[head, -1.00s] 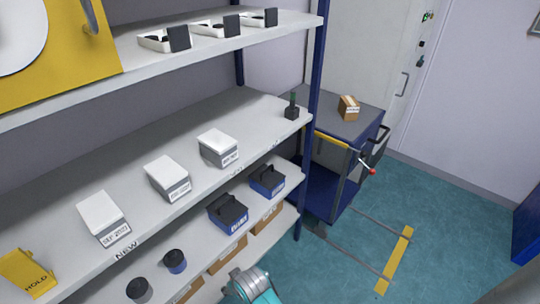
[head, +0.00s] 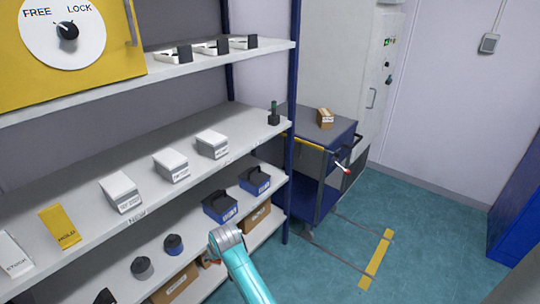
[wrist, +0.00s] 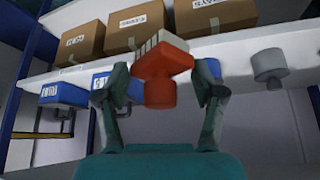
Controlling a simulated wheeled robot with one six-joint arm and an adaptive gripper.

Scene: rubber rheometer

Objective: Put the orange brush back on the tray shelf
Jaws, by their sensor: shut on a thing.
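The orange brush (wrist: 160,88) is between the two fingers of my gripper (wrist: 160,85) in the wrist view, with its pale bristles toward the cardboard boxes. My gripper is shut on it. In the head view my turquoise arm (head: 243,270) reaches to the lower shelves, and a small bit of orange-red (head: 208,263) shows beside its grey joint; the gripper is mostly hidden there. White trays with dark blocks (head: 210,48) stand on the top shelf (head: 120,87). Which shelf is the tray shelf is not marked.
Blue bins (head: 220,207) and dark round jars (head: 173,244) stand on the lower shelf, with cardboard boxes (head: 177,283) beneath. White labelled boxes (head: 120,191) and a yellow HOLD block (head: 60,228) line the middle shelf. A blue cart (head: 318,170) stands right of the blue rack post (head: 291,130).

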